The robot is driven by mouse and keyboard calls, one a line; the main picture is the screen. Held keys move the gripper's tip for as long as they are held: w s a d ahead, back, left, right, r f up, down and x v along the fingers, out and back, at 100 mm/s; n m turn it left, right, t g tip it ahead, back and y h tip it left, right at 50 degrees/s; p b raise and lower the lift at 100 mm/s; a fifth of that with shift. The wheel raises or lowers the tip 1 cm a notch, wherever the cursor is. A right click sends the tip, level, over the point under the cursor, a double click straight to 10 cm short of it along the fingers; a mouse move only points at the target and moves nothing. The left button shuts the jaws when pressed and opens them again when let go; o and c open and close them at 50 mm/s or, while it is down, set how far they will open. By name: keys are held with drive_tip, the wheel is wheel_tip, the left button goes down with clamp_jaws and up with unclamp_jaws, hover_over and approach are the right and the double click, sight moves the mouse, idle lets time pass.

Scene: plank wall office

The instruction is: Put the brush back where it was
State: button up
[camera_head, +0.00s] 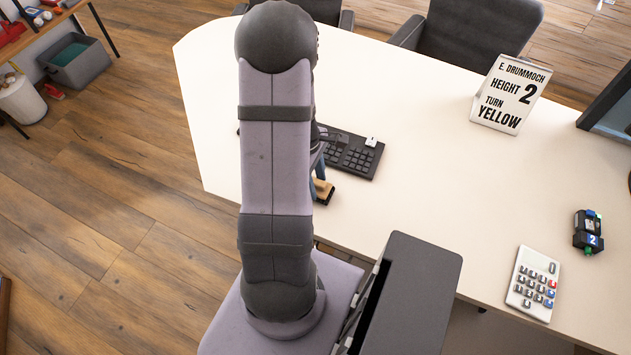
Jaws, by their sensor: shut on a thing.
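My arm stands in front of the desk and hides most of my gripper (318,168), which shows only as a sliver at the arm's right side. A small tan block with a dark underside and a blue part above it, which looks like the brush (324,186), is at the gripper's tips, near the desk's front edge. My gripper is shut on it. The arm hides the brush's left part, and I cannot tell whether it touches the desk.
A dark keyboard (352,157) with a white key-like piece (371,141) lies just behind the brush. A sign (508,95) reading "HEIGHT 2, TURN YELLOW", a calculator (533,283) and a small dark device (588,232) are to the right. The desk's (430,130) middle is clear.

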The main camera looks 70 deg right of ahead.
drive_tip(key=shift+f, duration=0.3)
drive_tip(key=shift+f, duration=0.2)
drive_tip(key=o, duration=1)
drive_tip(key=shift+r, duration=0.1)
